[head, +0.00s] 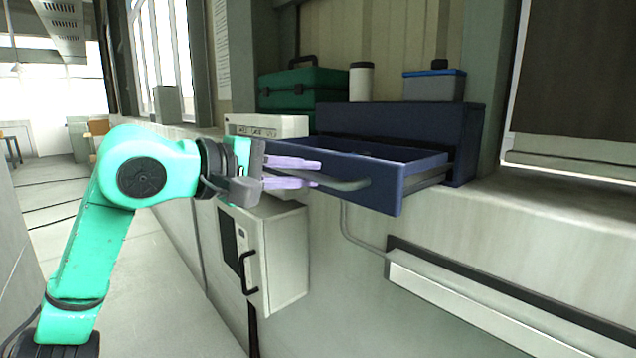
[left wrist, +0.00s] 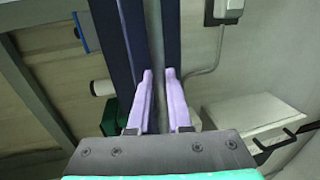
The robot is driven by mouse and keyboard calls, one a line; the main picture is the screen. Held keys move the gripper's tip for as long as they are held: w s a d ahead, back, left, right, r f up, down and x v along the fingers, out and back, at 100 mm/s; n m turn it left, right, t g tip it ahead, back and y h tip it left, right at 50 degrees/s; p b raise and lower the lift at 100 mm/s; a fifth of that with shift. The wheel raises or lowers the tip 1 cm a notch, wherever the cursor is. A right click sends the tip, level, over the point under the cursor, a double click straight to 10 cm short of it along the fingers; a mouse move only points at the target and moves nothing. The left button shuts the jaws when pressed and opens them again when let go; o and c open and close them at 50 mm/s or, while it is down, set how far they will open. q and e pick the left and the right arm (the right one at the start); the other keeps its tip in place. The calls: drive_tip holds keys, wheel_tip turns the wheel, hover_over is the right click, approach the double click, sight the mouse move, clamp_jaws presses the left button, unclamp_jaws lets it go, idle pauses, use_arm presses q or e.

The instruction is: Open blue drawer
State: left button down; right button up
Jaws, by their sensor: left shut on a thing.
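The blue drawer (head: 390,178) is pulled part of the way out of its dark blue cabinet (head: 400,122) on the ledge. A grey bar handle (head: 345,184) runs across its front. My left gripper (head: 318,173), with lilac fingers, is shut on the handle near its left end. In the left wrist view the fingers (left wrist: 160,78) sit on both sides of the grey handle bar (left wrist: 154,40), with the blue drawer front (left wrist: 130,30) behind it. The inside of the drawer is mostly hidden. My right gripper does not show.
A green toolbox (head: 300,90), a white canister with a dark lid (head: 362,82) and a blue-lidded box (head: 434,86) stand behind. A white wall box with a black handle (head: 280,255) is below the ledge at left. The ledge right of the cabinet is clear.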

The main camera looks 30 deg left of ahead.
use_arm(q)
drive_tip(key=shift+s+f, duration=0.15)
drive_tip(key=c, duration=0.8)
unclamp_jaws()
drive_tip(key=shift+d, duration=0.1)
drive_tip(key=shift+c, duration=0.2)
drive_tip(key=b+v, duration=0.4)
drive_tip(key=v, duration=1)
drive_tip(key=shift+s, duration=0.2)
